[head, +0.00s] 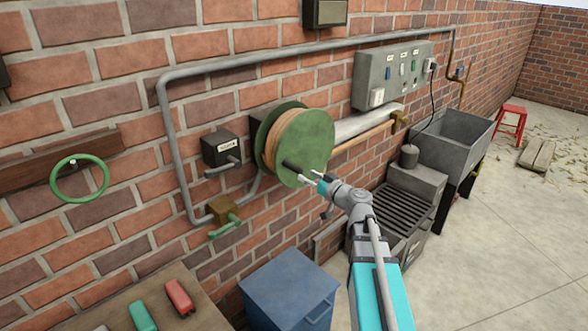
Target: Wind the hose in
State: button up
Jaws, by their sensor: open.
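A green hose reel (305,145) is fixed to the brick wall, with tan hose (268,150) wound between its discs. A dark crank handle (292,166) sticks out from the front disc, low and left of its middle. My gripper (303,181) is open at the lower edge of this disc, just right of and below the handle. I cannot tell whether its fingers touch the handle. No loose hose end can be made out clearly; the back of the reel is hidden.
A blue bin (288,290) stands below the reel. A grated metal unit (392,215) and a grey sink (452,140) are to the right. A green valve wheel (79,178) and a brass tap (222,209) are on the left wall. Open floor lies at right.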

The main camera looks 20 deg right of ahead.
aim_at(284, 162)
jog(key=shift+x, duration=3.4)
grip_shut()
